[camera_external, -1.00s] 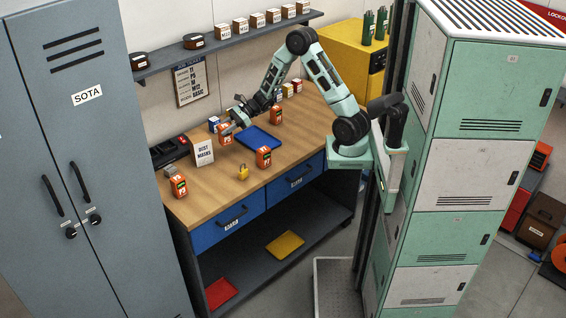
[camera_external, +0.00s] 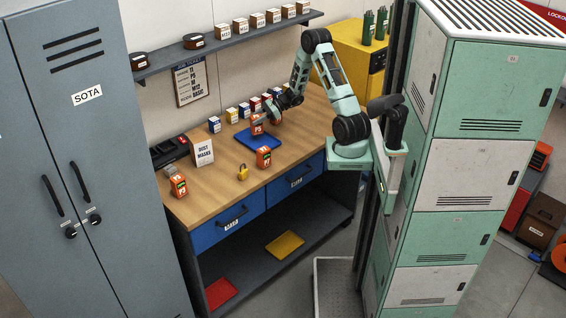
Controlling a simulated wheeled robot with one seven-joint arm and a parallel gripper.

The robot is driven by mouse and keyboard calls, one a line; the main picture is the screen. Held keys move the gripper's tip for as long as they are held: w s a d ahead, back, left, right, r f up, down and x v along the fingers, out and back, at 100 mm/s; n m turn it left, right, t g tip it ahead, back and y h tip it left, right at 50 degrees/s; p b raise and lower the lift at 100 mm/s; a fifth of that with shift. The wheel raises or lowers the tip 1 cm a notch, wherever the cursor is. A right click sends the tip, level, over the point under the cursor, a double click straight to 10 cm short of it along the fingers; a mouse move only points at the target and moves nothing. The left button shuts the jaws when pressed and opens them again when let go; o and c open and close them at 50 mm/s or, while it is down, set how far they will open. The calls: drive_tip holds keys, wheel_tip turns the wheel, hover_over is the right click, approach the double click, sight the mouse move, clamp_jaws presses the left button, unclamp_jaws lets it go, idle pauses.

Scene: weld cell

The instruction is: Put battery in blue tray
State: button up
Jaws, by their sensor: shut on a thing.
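My gripper (camera_external: 263,116) is shut on an orange battery (camera_external: 257,125) with a pale label. It holds the battery upright at the back part of the blue tray (camera_external: 257,143). I cannot tell whether the battery touches the tray or hangs just above it. The tray lies flat on the wooden workbench, and its visible floor is bare. Another orange battery (camera_external: 264,158) stands just in front of the tray. An orange item (camera_external: 276,116) shows partly behind my gripper. More orange units (camera_external: 179,186) stand at the bench's left front.
A yellow padlock (camera_external: 242,173) and a dust masks box (camera_external: 203,152) stand left of the tray. Several small boxes (camera_external: 231,115) line the back of the workbench (camera_external: 218,190). A dark charger (camera_external: 168,151) sits at the left.

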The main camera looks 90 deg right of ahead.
sight(257, 127)
drive_tip(key=shift+f+p, duration=0.3)
drive_tip(key=shift+f, duration=1.75)
drive_tip(key=shift+f, duration=0.1)
drive_tip(key=shift+f, duration=0.15)
drive_tip(key=o, duration=1.2)
drive_tip(key=shift+r, duration=0.2)
